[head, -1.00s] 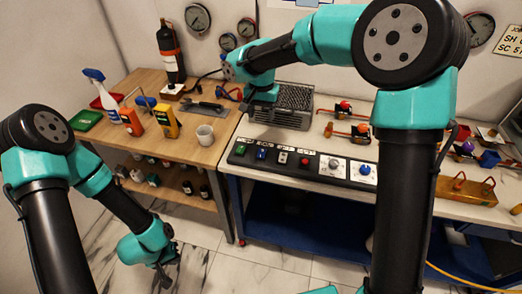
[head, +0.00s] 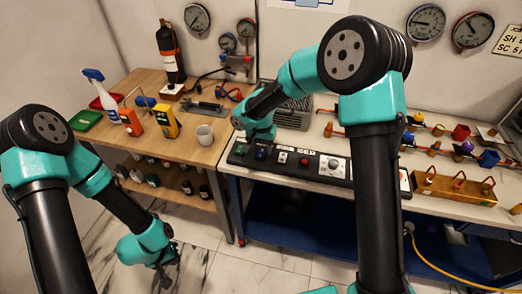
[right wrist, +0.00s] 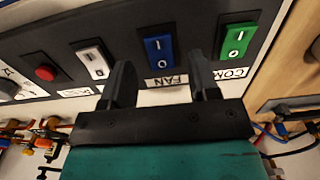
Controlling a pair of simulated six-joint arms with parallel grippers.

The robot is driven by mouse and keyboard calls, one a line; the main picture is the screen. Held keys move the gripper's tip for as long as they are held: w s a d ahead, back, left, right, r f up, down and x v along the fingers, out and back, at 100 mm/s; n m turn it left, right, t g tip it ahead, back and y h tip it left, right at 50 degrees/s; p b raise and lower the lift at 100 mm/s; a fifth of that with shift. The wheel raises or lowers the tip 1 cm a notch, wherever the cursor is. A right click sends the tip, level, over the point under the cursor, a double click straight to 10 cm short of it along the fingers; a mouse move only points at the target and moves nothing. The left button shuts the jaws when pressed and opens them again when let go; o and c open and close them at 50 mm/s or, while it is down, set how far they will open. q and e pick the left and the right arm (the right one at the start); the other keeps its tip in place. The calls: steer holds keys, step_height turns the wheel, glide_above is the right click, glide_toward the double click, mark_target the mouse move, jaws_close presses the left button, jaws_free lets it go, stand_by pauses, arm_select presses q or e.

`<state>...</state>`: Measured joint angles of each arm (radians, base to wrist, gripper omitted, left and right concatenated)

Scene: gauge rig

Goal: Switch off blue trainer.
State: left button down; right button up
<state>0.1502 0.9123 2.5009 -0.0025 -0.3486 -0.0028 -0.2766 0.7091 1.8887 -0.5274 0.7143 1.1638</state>
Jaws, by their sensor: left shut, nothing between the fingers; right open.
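A blue rocker switch (right wrist: 160,52) marked with a line and a circle sits on the dark control panel (right wrist: 125,25), above a label reading FAN in the right wrist view. Which side of it is pressed in, I cannot tell. In the head view the blue switch (head: 261,153) is just below my right gripper (head: 262,142). In the right wrist view my right gripper (right wrist: 162,80) is open, its fingers on either side of the blue switch and empty; contact with the panel is unclear. My left gripper (head: 164,272) is shut and empty, low over the floor at the left.
A green rocker (right wrist: 236,40) is right of the blue one in the right wrist view; a white rocker (right wrist: 93,60) and a red button (right wrist: 45,73) are left of it. A brass manifold (head: 455,188) stands right of my right arm.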

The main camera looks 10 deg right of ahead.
mark_target(261, 153)
steer(key=shift+f, duration=1.05)
steer(key=c, duration=0.9)
steer(key=shift+w, duration=0.1)
steer(key=shift+w+d+g+y, duration=0.15)
steer(key=shift+g+y, duration=0.55)
steer(key=shift+g, duration=0.6)
steer(key=o, duration=0.9)
